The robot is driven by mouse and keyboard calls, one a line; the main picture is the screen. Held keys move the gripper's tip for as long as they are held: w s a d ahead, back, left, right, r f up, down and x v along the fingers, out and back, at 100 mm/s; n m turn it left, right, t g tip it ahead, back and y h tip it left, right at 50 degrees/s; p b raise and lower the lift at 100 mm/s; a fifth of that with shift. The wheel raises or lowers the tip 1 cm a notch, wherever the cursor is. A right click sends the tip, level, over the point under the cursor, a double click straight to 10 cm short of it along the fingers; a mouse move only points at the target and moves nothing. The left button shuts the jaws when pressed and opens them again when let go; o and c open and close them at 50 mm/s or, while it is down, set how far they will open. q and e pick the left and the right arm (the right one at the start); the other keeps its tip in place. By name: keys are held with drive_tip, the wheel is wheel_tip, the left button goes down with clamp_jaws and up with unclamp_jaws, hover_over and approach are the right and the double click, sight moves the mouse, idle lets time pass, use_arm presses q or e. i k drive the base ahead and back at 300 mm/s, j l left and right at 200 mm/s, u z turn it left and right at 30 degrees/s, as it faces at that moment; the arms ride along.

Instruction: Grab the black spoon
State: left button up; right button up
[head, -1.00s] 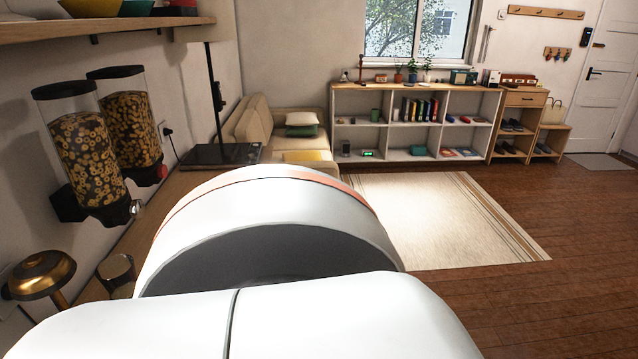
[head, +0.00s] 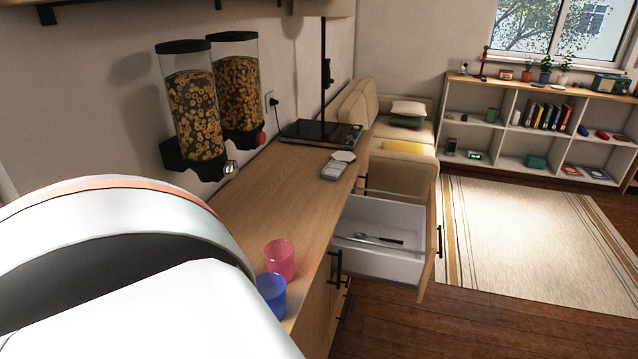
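An open drawer (head: 352,213) with white inner walls juts out from the wooden counter on its right side. A spoon-like utensil (head: 388,240) lies flat inside it, with a dark handle pointing right and a paler, greyish end at left. It is small in the view, so its exact shape and colour are hard to tell. Neither gripper shows. A large white link of my own arm fills the lower left and hides the near part of the counter.
A pink cup (head: 280,258) and a blue cup (head: 271,292) stand near the counter's front edge. Two cereal dispensers (head: 195,110) hang on the wall. A black flat appliance (head: 318,133) sits at the counter's far end. Wooden floor right of the drawer is clear, with a pale rug (head: 535,240) beyond.

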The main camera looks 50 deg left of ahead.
sight(361, 235)
drive_tip(key=u, duration=1.1)
drive_tip(key=j, duration=0.1)
